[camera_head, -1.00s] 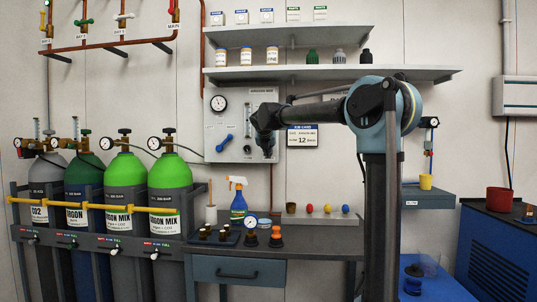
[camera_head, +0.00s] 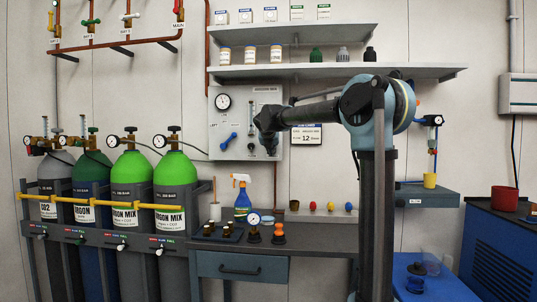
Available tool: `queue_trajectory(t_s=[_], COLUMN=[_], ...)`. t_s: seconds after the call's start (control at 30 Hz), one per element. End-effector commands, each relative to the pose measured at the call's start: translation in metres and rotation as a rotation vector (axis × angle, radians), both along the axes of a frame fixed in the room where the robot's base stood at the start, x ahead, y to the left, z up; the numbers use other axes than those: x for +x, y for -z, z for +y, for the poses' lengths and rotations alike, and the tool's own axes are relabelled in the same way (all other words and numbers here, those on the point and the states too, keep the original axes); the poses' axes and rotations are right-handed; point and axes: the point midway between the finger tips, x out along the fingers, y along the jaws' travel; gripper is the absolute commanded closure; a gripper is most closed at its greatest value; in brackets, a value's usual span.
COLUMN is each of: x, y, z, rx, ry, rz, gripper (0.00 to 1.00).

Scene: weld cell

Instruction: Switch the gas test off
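The grey gas panel (camera_head: 216,153) hangs on the back wall, with a round gauge (camera_head: 223,101) at its upper left. A blue lever (camera_head: 228,142) sits on its lower left, tilted with its upper end to the right. A clear flow tube (camera_head: 250,120) stands upright right of the lever. My gripper (camera_head: 270,148) is in front of the panel's right part, to the right of the lever and apart from it in the picture. It hangs downward, dark and small, so its fingers cannot be made out.
Gas cylinders (camera_head: 176,172) stand in a rack at the left. Below the panel, a workbench (camera_head: 310,222) holds a spray bottle (camera_head: 242,199), small fittings and colored knobs. Shelves (camera_head: 330,70) with jars run above my arm. A blue cabinet (camera_head: 500,245) stands at the right.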

Motion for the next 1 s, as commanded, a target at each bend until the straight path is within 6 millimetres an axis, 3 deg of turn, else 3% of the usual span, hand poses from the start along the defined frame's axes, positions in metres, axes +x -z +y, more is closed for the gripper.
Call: queue_trajectory(t_s=[0.5,1.0], x=[0.002,-0.007], y=[-0.016,-0.018], z=[0.000,0.003], rx=[-0.002,-0.002], ry=[0.001,-0.003], rz=[-0.002,-0.001], gripper=[1.00,1.00])
